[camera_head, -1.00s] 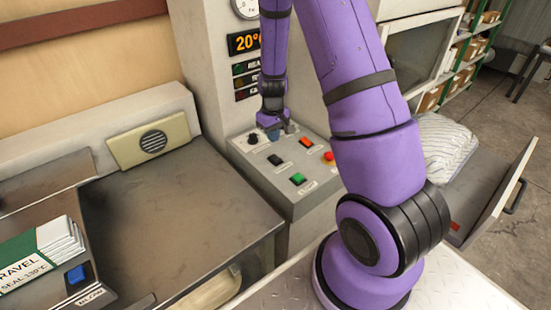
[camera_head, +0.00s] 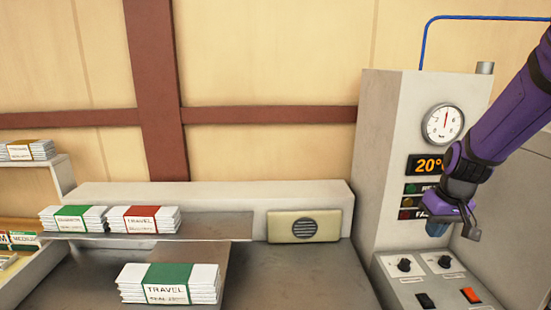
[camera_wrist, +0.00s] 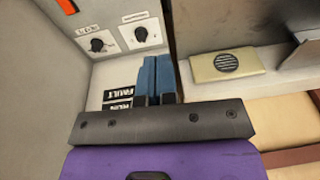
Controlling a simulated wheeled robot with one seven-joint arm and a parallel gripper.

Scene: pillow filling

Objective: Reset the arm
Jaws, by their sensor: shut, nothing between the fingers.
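My purple arm comes in from the right in the head view. My gripper (camera_head: 438,229) hangs in front of the control cabinet, above the sloped control panel (camera_head: 440,288) and apart from it. In the wrist view the two blue fingers (camera_wrist: 156,78) lie together, shut with nothing between them. Two black knobs (camera_head: 404,265) and (camera_head: 445,262) sit on the panel. They also show in the wrist view (camera_wrist: 97,44).
The cabinet carries a round gauge (camera_head: 443,124) and an orange temperature display (camera_head: 427,165). A beige speaker box (camera_head: 304,226) stands left of it. Banded stacks of white packets (camera_head: 168,284) lie on the left.

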